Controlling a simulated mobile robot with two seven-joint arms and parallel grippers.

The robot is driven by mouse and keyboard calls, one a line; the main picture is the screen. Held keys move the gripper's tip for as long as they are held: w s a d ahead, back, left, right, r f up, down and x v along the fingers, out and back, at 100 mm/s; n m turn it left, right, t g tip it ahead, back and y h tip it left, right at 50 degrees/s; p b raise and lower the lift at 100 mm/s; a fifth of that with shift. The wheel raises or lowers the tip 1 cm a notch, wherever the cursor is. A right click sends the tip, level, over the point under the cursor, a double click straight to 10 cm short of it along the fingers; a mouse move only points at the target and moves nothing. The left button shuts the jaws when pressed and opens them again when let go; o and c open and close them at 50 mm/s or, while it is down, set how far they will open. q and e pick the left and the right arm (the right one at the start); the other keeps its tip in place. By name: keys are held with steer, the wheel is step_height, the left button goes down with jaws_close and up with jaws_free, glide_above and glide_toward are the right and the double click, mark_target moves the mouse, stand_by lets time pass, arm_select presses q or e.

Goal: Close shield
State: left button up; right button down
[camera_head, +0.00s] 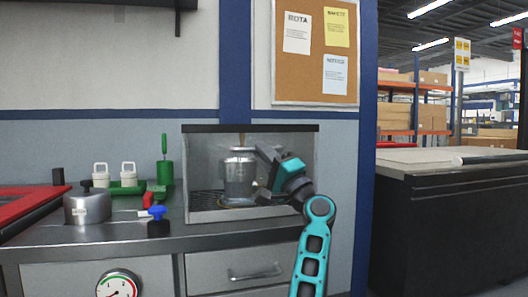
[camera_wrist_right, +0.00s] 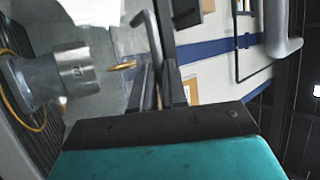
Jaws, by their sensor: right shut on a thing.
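The shielded box (camera_head: 190,172) stands on the bench, with a dark strip along its top and its front side showing the interior. A silver machined housing (camera_head: 238,175) stands upright inside; it also shows in the right wrist view (camera_wrist_right: 55,80). My right gripper (camera_head: 266,172) is at the right part of the box, beside the housing. In the right wrist view its fingers (camera_wrist_right: 160,88) are shut on a thin grey bent bar (camera_wrist_right: 149,38), which looks like the shield's handle. The shield panel itself is hard to make out. My left gripper is not in view.
On the bench to the left are a silver round pot (camera_head: 88,208), white containers (camera_head: 128,174) on a green holder, a green tool (camera_head: 164,170) and a blue-knobbed part (camera_head: 158,222). A red-edged tray (camera_head: 30,210) lies far left. A corkboard (camera_head: 315,50) hangs above.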

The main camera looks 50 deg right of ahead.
steer(key=c, duration=1.4)
jaws_free()
steer(key=shift+w+d+f, duration=0.1)
steer(key=shift+w+f, duration=0.15)
steer(key=shift+f, duration=0.35)
steer(key=shift+w+d+f, duration=0.1)
steer(key=shift+w+f, duration=0.15)
steer(key=shift+f, duration=0.35)
steer(key=shift+o, duration=1.2)
steer(key=r+v, duration=0.1)
steer(key=v, duration=1.1)
steer(key=shift+s, duration=0.7)
steer(key=shift+f, duration=0.15)
